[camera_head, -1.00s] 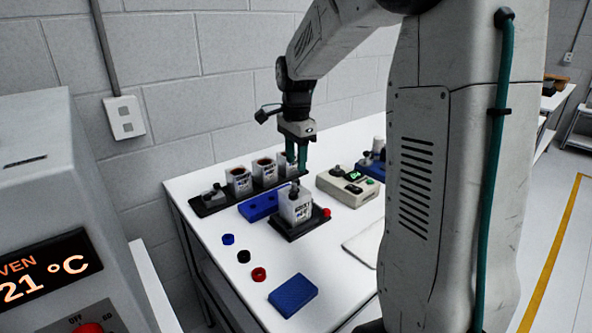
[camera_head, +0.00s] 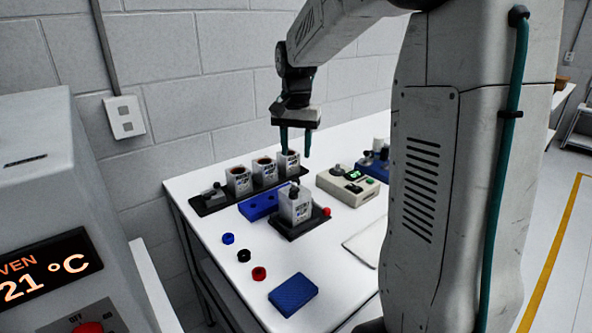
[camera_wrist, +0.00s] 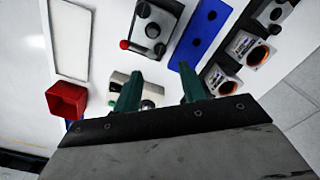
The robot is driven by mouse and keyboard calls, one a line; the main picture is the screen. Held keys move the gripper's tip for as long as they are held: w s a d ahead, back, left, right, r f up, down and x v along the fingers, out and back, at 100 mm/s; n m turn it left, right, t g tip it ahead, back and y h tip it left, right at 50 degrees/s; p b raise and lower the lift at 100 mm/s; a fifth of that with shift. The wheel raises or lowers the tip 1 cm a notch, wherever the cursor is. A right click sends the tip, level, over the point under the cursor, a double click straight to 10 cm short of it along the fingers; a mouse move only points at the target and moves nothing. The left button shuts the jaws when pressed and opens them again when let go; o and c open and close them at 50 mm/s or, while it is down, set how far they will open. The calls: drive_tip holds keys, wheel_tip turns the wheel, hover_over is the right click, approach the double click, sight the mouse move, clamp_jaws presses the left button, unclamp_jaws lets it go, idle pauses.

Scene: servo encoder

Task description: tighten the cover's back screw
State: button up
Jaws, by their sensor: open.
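A light grey servo unit (camera_head: 296,206) with a dark round piece on top stands in a black fixture (camera_head: 303,231) with a red knob at its right. In the wrist view the servo (camera_wrist: 153,28) is seen from above, near the top. The cover's back screw is too small to make out. My gripper (camera_head: 295,152) is open and empty, raised above and behind the fixture, apart from it. In the wrist view its two green fingers (camera_wrist: 160,82) stand apart with nothing between them.
A black tray (camera_head: 212,208) holds several similar units along the back. A blue block (camera_head: 258,206) lies between tray and fixture. A control box (camera_head: 348,187) stands to the right. Coloured rings and a blue pad (camera_head: 293,295) lie in front. A red bin (camera_wrist: 67,100) shows in the wrist view.

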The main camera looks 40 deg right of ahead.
sight(296, 179)
drive_tip(key=n, duration=0.9)
drive_tip(key=shift+f+n, duration=0.2)
drive_tip(key=shift+n, duration=0.2)
wheel_tip(296, 179, down, 8)
drive_tip(key=shift+r, duration=0.25)
